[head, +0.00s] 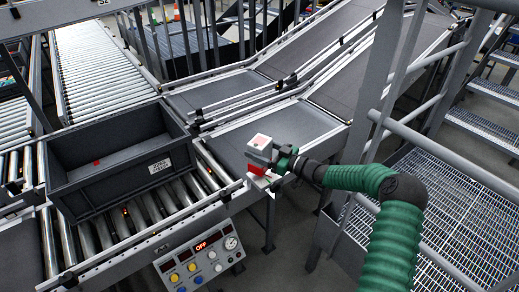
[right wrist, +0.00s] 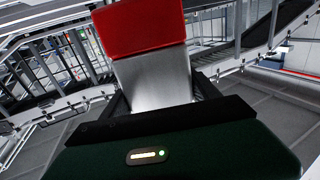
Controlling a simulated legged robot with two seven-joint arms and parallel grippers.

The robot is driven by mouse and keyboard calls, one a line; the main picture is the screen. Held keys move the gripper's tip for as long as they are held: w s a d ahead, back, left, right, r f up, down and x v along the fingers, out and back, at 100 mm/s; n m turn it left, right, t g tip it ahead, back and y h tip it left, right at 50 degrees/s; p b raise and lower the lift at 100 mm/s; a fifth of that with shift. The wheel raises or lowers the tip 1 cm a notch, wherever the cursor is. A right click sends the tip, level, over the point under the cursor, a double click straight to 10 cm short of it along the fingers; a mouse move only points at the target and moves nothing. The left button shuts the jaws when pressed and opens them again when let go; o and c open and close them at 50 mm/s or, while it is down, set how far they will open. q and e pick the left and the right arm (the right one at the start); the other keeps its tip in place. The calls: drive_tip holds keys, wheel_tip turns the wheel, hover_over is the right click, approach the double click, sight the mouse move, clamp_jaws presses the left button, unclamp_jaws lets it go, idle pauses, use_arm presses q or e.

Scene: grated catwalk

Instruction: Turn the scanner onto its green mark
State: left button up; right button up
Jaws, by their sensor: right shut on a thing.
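The scanner (head: 259,144) is a small grey box with a red part, at the edge of the conveyor in the middle of the head view. My right gripper (head: 273,158) comes in from the right, green and black, and is shut on it. In the right wrist view the scanner's grey body (right wrist: 155,78) stands between the dark fingers (right wrist: 158,100), with its red part (right wrist: 138,28) at the top. I cannot make out a green mark in either view. My left gripper is not in view.
A dark grey tote (head: 82,188) with a white label sits on the rollers at left. A control panel (head: 200,258) with a red "OFF" display stands in front. Grey railings (head: 395,75) and a grated walkway (head: 440,210) lie to the right, close to my right arm.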

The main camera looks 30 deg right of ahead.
drive_tip(key=shift+d, duration=0.15)
drive_tip(key=shift+c, duration=1.1)
drive_tip(key=shift+h, duration=0.3)
drive_tip(key=shift+a+m+t+h, duration=0.2)
drive_tip(key=shift+m+t+h, duration=0.1)
drive_tip(key=shift+m+h, duration=0.15)
drive_tip(key=m+h+b, duration=0.2)
drive_tip(key=h, duration=0.1)
drive_tip(key=shift+f+t, duration=0.15)
drive_tip(key=shift+t, duration=0.25)
drive_tip(key=shift+d+m+h, duration=0.1)
drive_tip(key=shift+m+h, duration=0.45)
drive_tip(key=shift+h, duration=0.2)
drive_tip(key=o, duration=1.4)
drive_tip(key=shift+s+d, duration=0.1)
drive_tip(key=shift+c, duration=0.2)
